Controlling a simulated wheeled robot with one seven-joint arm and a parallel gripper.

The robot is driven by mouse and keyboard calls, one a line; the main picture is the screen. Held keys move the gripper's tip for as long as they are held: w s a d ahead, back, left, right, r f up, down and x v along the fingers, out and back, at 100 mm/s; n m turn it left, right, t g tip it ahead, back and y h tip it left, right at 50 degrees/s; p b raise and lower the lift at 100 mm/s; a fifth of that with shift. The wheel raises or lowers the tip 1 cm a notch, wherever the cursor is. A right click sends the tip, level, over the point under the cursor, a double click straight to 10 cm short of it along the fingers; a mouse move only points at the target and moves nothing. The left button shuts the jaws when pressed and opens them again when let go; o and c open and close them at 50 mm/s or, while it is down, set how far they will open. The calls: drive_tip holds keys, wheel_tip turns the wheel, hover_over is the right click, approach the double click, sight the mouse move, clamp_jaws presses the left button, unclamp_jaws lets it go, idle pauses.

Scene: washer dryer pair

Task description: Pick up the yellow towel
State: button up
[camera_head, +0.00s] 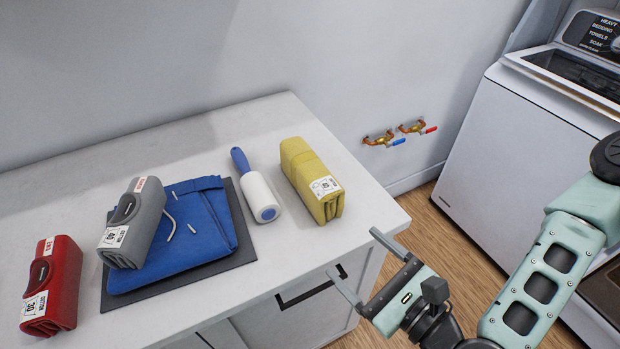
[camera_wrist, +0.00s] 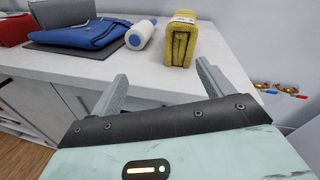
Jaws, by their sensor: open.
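The yellow towel (camera_head: 311,179) is a folded block with a white label, lying on the white counter near its right end. In the wrist view the yellow towel (camera_wrist: 180,40) is ahead of the fingers, above the middle right of the picture, with its folded end facing me. My gripper (camera_head: 361,269) is open and empty, off the counter's front right edge and apart from the towel. Its two fingers also show in the wrist view (camera_wrist: 160,85), spread apart.
A lint roller (camera_head: 257,187) lies just left of the towel. A blue folded cloth (camera_head: 195,240) on a dark mat (camera_head: 244,245), a grey bundle (camera_head: 135,222) and a red bundle (camera_head: 52,287) are further left. Pipe valves (camera_head: 400,134) and a washer (camera_head: 530,150) stand right.

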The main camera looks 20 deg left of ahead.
sight(336, 205)
drive_tip(key=w+a+m+t+b, duration=0.1)
drive_tip(key=w+a, duration=0.1)
drive_tip(key=w, duration=0.1)
drive_tip(key=w+a+m+t+b, duration=0.1)
drive_tip(key=w+a+m, duration=0.1)
drive_tip(key=w+a+m+t+h+b, duration=0.1)
drive_tip(key=w+a+m, duration=0.1)
drive_tip(key=w+a, duration=0.1)
drive_tip(key=shift+w+r+b, duration=0.25)
drive_tip(key=shift+w+b, duration=0.1)
drive_tip(key=shift+b, duration=0.05)
drive_tip(key=shift+f+p+x, duration=0.15)
drive_tip(key=shift+p+x, duration=0.35)
drive_tip(key=shift+x, duration=1)
drive_tip(key=shift+f+p+x, duration=0.15)
drive_tip(key=shift+p+x, duration=0.35)
drive_tip(key=shift+x, duration=1)
drive_tip(key=shift+s+a, duration=0.15)
drive_tip(key=shift+s, duration=0.1)
drive_tip(key=c, duration=1)
drive_tip(key=shift+c, duration=1.3)
